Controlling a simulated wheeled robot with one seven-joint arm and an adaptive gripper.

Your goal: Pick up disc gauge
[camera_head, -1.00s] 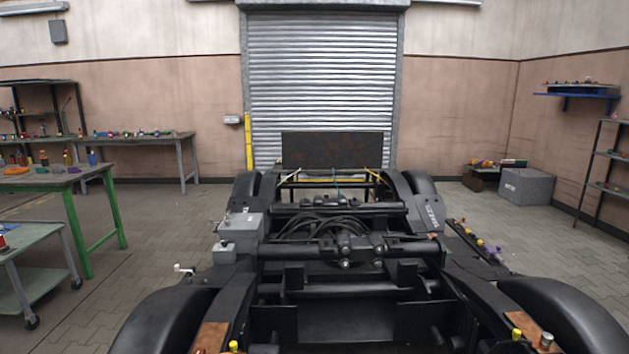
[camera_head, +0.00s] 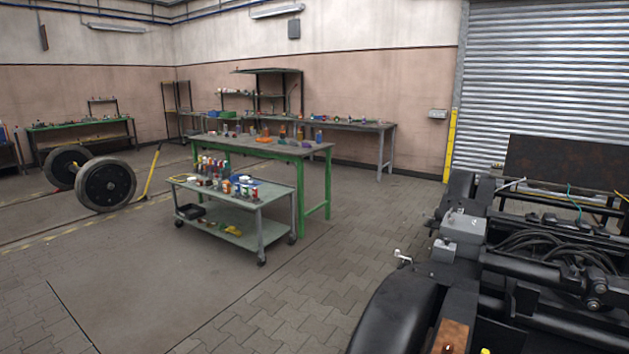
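I cannot make out the disc gauge in this view. Many small items stand on the green-legged table (camera_head: 318,150) and on the grey wheeled cart (camera_head: 270,190), but they are too small to tell apart. My gripper is not in view.
A black bogie (camera_head: 400,305) fills the lower right, before a roller shutter (camera_head: 550,70). A wheelset (camera_head: 106,184) lies at the left. More benches line the back wall, including a long grey one (camera_head: 370,126). The paved floor in the middle foreground is clear.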

